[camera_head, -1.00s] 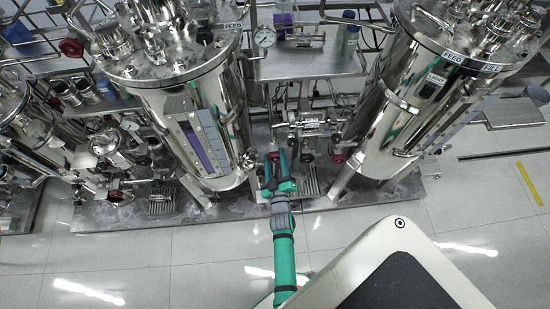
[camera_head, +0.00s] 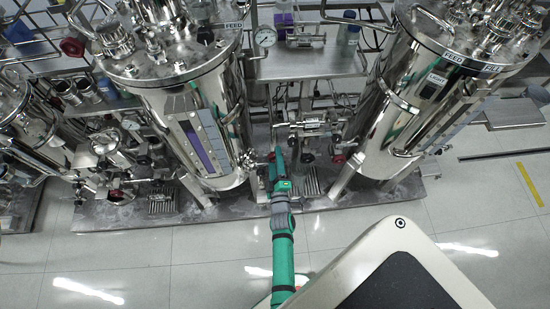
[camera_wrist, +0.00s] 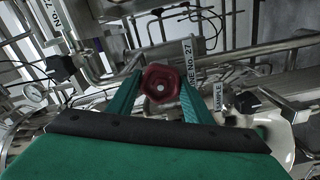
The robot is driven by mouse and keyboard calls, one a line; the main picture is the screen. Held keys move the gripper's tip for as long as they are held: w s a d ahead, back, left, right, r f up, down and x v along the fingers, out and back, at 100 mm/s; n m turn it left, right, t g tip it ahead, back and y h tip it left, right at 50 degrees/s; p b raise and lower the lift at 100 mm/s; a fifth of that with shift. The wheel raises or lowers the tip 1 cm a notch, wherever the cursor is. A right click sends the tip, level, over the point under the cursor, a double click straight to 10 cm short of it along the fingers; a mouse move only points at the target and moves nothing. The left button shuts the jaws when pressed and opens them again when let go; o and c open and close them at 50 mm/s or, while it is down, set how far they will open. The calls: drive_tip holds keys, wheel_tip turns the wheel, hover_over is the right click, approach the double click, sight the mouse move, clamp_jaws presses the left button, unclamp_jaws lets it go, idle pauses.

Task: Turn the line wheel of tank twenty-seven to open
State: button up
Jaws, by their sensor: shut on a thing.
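The red line wheel (camera_wrist: 162,86) sits between the two green fingers of my gripper (camera_wrist: 160,92) in the wrist view, facing the camera. The fingers are shut on it from both sides. A label (camera_wrist: 188,62) reading "NE No. 27", partly covered, is just behind and right of the wheel. In the head view my gripper (camera_head: 278,156) reaches low between two steel tanks, beside the left tank (camera_head: 200,125). Its fingers look edge-on there, and the wheel is mostly hidden.
A "SAMPLE" tag (camera_wrist: 220,97) and piping lie close on the right in the wrist view. A black knob (camera_wrist: 62,68) is at left. The right tank (camera_head: 420,90) stands beside the gap. Other red knobs (camera_head: 338,160) are nearby. The floor in front is open.

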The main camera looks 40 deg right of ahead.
drive_tip(key=shift+a, duration=0.1)
drive_tip(key=o, duration=1)
drive_tip(key=v, duration=1)
drive_tip(key=shift+s+a, duration=0.15)
drive_tip(key=shift+s, duration=0.2)
drive_tip(key=shift+o, duration=0.2)
